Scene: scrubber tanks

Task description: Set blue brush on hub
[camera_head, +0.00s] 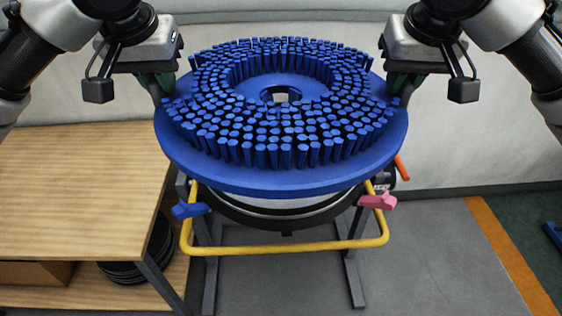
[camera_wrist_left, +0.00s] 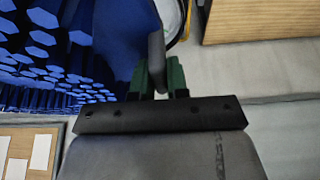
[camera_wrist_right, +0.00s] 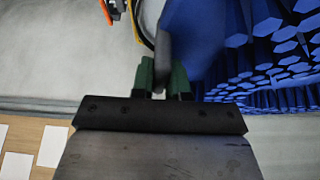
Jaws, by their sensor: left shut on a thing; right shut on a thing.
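The blue brush (camera_head: 280,178) is a round disc with rings of blue bristle tufts facing up and a hole in the middle. It is held roughly level above a dark round hub assembly (camera_head: 290,217) on a stand. The brush covers most of the hub, so I cannot tell whether they touch. My left gripper (camera_head: 160,82) is shut on the brush's left rim; its green fingers (camera_wrist_left: 159,77) show in the left wrist view. My right gripper (camera_head: 400,80) is shut on the right rim; its green fingers (camera_wrist_right: 162,76) show in the right wrist view.
A yellow tube frame (camera_head: 285,248) runs around the stand, with a blue lever (camera_head: 190,210) at left and a pink lever (camera_head: 378,201) at right. An orange handle (camera_head: 402,168) sticks out at right. A wooden table (camera_head: 75,190) stands close at left, with dark discs (camera_head: 140,262) on its lower shelf.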

